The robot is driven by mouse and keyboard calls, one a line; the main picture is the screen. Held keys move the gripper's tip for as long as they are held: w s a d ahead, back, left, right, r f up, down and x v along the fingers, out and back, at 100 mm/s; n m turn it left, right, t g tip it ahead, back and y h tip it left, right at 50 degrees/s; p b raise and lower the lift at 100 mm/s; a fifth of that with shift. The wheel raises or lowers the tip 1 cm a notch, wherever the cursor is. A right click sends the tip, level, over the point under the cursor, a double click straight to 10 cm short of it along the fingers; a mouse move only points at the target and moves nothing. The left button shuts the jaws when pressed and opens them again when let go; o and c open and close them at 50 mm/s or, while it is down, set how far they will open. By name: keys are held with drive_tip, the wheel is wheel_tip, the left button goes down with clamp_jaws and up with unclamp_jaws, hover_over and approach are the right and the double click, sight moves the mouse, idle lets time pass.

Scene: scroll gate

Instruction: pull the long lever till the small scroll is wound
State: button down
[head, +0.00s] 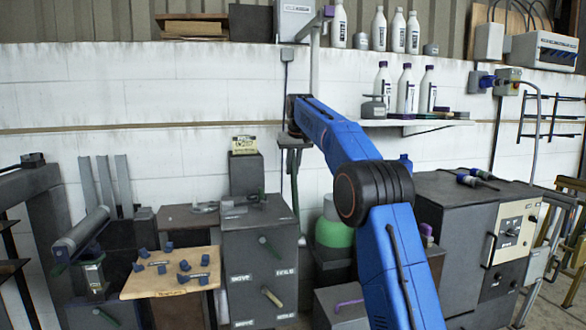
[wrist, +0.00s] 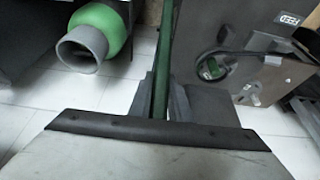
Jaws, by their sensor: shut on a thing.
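A long green rod, which I take for the long lever (wrist: 168,45), runs from the top edge of the wrist view down between my fingers. My gripper (wrist: 163,98) is shut on this rod, with a grey finger on each side of it. In the head view my blue arm reaches up and away, and its wrist end covers much of the grip area. A thin upright green strip (head: 296,185) shows below it and may be the same rod. I cannot pick out the small scroll for certain in either view.
A grey cabinet (head: 258,250) with a green and a tan handle stands left of my arm. A green bottle-shaped vessel (head: 334,232) is close behind my arm; it also shows in the wrist view (wrist: 97,35). A wooden board (head: 170,285) holds several blue pieces. A wall shelf (head: 420,123) holds bottles.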

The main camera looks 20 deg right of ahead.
drive_tip(key=shift+w, duration=0.15)
drive_tip(key=c, duration=1.6)
unclamp_jaws()
drive_tip(key=shift+w, duration=0.1)
drive_tip(key=shift+c, duration=0.2)
drive_tip(key=shift+s+r, duration=0.2)
drive_tip(key=shift+r, duration=0.3)
drive_tip(key=s, duration=1.2)
